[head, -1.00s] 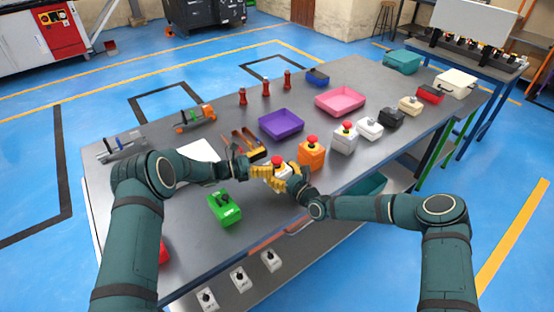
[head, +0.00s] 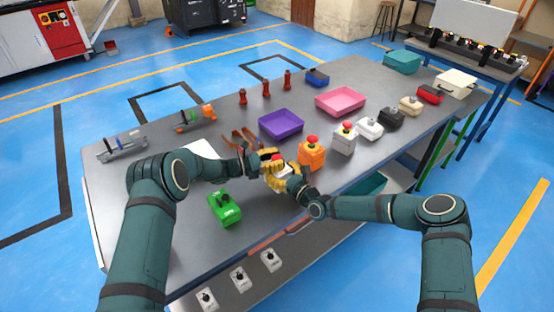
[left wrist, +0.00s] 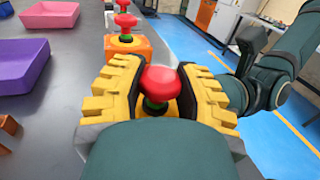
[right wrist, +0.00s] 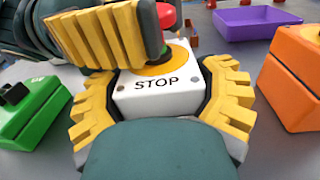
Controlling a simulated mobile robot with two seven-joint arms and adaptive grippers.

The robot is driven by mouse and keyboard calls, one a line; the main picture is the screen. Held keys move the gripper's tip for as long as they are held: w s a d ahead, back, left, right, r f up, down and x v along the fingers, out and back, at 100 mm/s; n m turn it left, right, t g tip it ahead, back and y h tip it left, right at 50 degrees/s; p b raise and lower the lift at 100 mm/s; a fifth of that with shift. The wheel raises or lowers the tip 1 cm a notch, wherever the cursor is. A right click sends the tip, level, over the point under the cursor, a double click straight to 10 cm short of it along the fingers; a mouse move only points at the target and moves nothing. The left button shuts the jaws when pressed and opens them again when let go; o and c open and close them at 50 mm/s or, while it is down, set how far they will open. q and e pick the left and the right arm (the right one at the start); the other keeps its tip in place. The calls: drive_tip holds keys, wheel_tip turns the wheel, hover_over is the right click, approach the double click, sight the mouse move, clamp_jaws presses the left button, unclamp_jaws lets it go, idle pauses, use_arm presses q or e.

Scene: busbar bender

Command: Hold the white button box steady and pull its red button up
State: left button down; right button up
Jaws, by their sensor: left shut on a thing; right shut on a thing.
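The white button box (right wrist: 160,92), marked STOP, stands on the table in front of me. My right gripper (right wrist: 165,100) is shut on the box, with its yellow fingers on either side. The box's red mushroom button (left wrist: 160,83) is between the yellow fingers of my left gripper (left wrist: 160,90), which is shut on it. A green collar shows under the red cap. In the head view the left gripper (head: 270,163) and right gripper (head: 283,182) meet at the box and hide most of it. In the right wrist view the left fingers partly cover the button.
An orange button box (head: 311,155) stands close on the right, with a grey one (head: 344,140) beyond it. A green box (head: 224,208) lies to the left. A purple tray (head: 281,125) and pink tray (head: 340,102) are behind. The table's front edge is close.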

use_arm(q)
drive_tip(key=shift+r, duration=0.7)
use_arm(e)
drive_tip(key=shift+f, duration=0.1)
use_arm(q)
drive_tip(key=c, duration=0.6)
unclamp_jaws()
use_arm(e)
drive_tip(key=shift+d+f, duration=0.1)
use_arm(q)
drive_tip(key=shift+o, duration=0.2)
